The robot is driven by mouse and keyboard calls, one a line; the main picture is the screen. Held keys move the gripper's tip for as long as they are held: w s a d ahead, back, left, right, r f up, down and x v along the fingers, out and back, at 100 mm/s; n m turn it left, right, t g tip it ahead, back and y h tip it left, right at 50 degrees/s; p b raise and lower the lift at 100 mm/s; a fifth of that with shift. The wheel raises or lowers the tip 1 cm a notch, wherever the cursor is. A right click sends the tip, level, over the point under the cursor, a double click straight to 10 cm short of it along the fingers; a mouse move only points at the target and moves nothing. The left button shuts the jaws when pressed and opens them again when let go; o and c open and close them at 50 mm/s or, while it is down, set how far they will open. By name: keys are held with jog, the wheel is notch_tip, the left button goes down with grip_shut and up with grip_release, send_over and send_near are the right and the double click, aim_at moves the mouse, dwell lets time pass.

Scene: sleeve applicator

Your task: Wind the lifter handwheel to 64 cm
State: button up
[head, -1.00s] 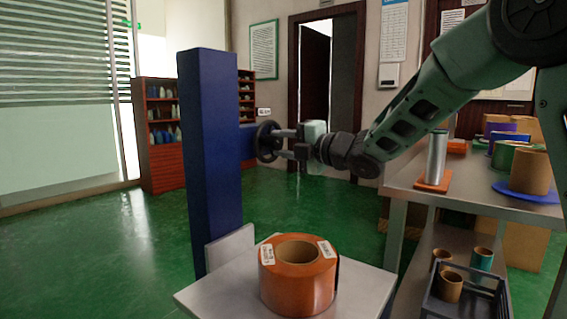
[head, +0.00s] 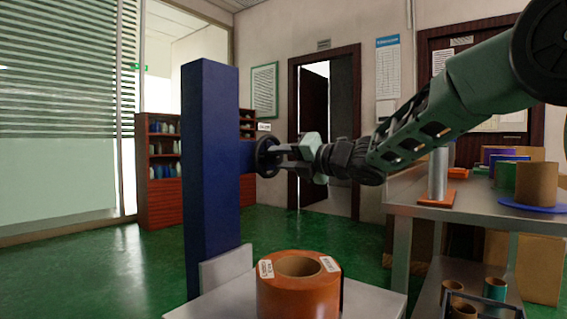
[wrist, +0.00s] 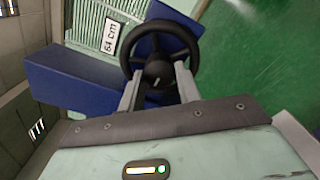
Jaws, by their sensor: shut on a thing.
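The lifter's black handwheel (head: 263,157) stands on the side of the tall blue column (head: 211,170). My gripper (head: 280,157) is at the wheel, with its two fingers shut on the hub. In the wrist view the handwheel (wrist: 157,72) faces me, and my gripper's fingers (wrist: 158,88) lie on both sides of its hub. The lifter's grey platform (head: 220,299) carries an orange roll (head: 298,298) with a cardboard core; the platform's front is cut off by the picture edge.
A grey table (head: 470,216) at the right holds a silver cylinder on an orange base (head: 438,176) and several coloured rolls. A crate (head: 478,295) with small tubes sits below. A red shelf (head: 163,175) stands behind the column. Green floor is open at the left.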

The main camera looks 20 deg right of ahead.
jog(key=shift+f, duration=0.1)
jog(key=o, duration=1)
jog(key=shift+c, duration=0.2)
jog(key=p+v, duration=0.3)
jog(key=v, duration=1.4)
jog(key=shift+p, duration=0.3)
jog(key=shift+s+d, duration=0.2)
